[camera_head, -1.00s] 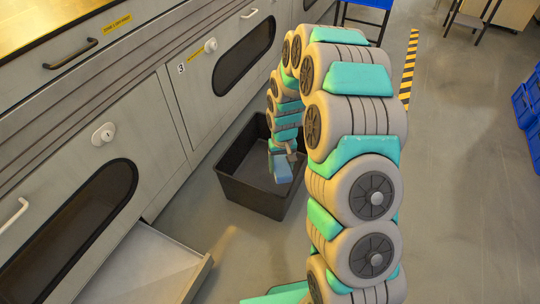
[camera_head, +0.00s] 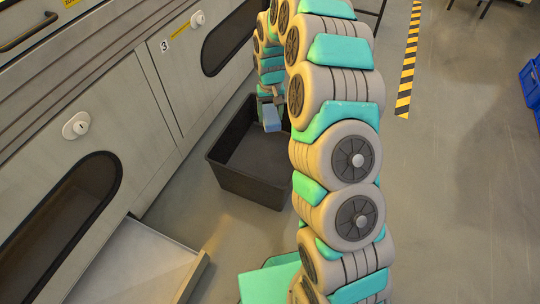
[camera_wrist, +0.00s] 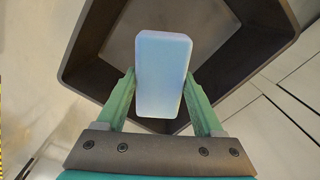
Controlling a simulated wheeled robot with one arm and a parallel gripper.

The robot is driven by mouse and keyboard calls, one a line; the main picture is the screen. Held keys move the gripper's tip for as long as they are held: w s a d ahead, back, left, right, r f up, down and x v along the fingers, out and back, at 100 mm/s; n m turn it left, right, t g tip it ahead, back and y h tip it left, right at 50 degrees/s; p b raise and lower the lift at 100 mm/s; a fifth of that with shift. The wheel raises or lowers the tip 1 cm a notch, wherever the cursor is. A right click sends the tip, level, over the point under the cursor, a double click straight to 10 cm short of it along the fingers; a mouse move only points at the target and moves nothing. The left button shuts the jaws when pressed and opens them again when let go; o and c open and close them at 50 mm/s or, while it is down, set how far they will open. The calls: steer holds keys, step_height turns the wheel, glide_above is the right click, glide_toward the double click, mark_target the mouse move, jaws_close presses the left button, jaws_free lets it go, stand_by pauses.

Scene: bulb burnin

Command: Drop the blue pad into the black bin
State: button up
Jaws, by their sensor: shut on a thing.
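The blue pad (camera_wrist: 162,75) is a pale blue block. My gripper (camera_wrist: 162,92) is shut on it, with one green finger on each side in the wrist view. In the head view the pad (camera_head: 271,118) hangs below my gripper (camera_head: 268,98), over the far part of the black bin. The black bin (camera_head: 243,184) is an open rectangular box on the floor. In the wrist view the bin (camera_wrist: 90,72) opens behind the pad, and its visible inside looks empty. My arm hides the bin's right far side in the head view.
Grey cabinets with doors (camera_head: 120,110) stand along the left of the bin. A low open drawer or tray (camera_head: 140,262) juts out nearer to me. Blue crates (camera_head: 532,85) are at the far right. The floor on the right is clear, with a striped yellow-black line (camera_head: 408,70).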

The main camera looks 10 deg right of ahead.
steer(key=shift+f, duration=1.25)
steer(key=o, duration=1.3)
steer(key=shift+r, duration=0.1)
step_height(320, 180, up, 7)
steer(key=shift+r, duration=0.35)
